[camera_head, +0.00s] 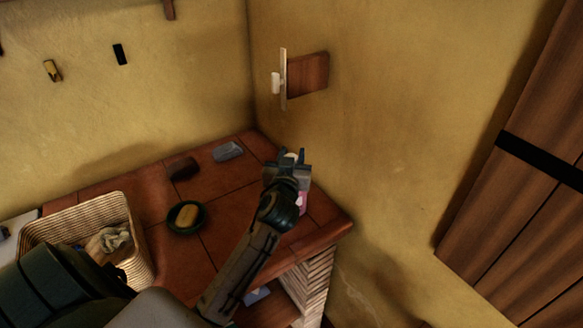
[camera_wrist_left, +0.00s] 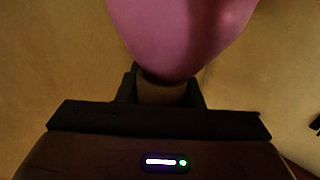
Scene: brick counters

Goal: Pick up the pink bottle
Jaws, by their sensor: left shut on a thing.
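My left gripper (camera_head: 290,158) is over the right part of the tiled counter, near its corner by the wall. It is shut on the pink bottle (camera_head: 302,199), which is mostly hidden behind the gripper in the head view. In the left wrist view the bottle's pink body (camera_wrist_left: 180,35) fills the top middle, and its narrow pale brown end sits between the two dark fingers (camera_wrist_left: 163,90). I cannot tell whether the bottle touches the counter. My right gripper is not in view.
The tiled counter (camera_head: 230,178) holds a green dish with a yellow soap (camera_head: 187,215), a grey block (camera_head: 228,151), a dark brown block (camera_head: 183,168) and a wicker basket (camera_head: 131,205) with cloth. A wooden wall bracket (camera_head: 308,73) juts out above. Yellow walls close the corner.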

